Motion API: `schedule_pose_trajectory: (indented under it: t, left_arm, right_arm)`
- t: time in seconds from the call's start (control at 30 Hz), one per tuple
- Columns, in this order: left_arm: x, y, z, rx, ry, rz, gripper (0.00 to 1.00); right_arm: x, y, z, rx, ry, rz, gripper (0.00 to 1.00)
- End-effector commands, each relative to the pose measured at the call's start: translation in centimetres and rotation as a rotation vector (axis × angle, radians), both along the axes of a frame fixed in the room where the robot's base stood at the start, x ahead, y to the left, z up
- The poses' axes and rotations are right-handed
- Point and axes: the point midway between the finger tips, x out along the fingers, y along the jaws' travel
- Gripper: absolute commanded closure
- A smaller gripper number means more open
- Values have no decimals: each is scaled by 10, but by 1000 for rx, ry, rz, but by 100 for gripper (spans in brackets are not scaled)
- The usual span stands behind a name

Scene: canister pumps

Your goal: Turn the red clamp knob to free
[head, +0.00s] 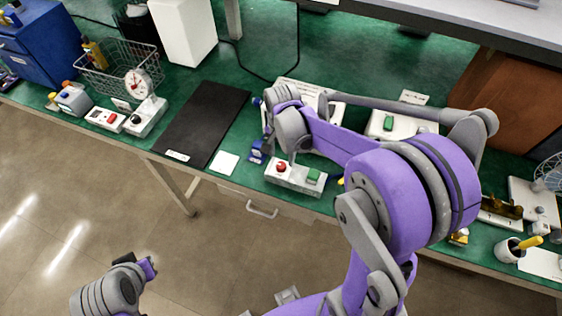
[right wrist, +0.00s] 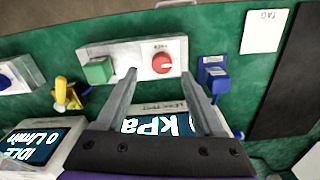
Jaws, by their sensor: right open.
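A red round knob (head: 281,167) sits on the left part of a white box (head: 297,183) at the bench's front edge; a green block (head: 314,176) is on its right part. In the right wrist view the red knob (right wrist: 162,64) has a pale mark on it and appears just beyond the gap between my right fingertips. My right gripper (right wrist: 160,76) is open and empty; contact with the knob is not visible. In the head view its fingers (head: 292,152) show just above the box. My left gripper (head: 148,268) is low over the floor, its jaws unclear.
A blue clip-like part (right wrist: 214,78) stands beside the box. A kPa display (right wrist: 160,124) lies under my right gripper. A black mat (head: 205,122) and a white card (head: 224,163) lie left of the box. A wire basket (head: 118,65) stands further left.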

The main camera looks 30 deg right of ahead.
Motion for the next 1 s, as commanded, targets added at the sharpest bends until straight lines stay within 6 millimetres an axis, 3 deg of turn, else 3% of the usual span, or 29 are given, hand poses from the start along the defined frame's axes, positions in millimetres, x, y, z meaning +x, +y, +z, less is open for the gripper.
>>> schedule_pose_trajectory:
  t: [0.1,0.3,0.67,1.0]
  left_arm:
    - [-1,0,-3,0,2,0,100]
    - [-2,0,-5,0,4,0,100]
    - [-2,0,-5,0,4,0,100]
    - [-2,0,-5,0,4,0,100]
  right_arm:
    - [0,0,-23,0,0,1,31]
    - [1,0,-45,0,-1,1,31]
    - [1,0,-51,0,-2,1,31]
    - [1,0,-51,0,-1,1,88]
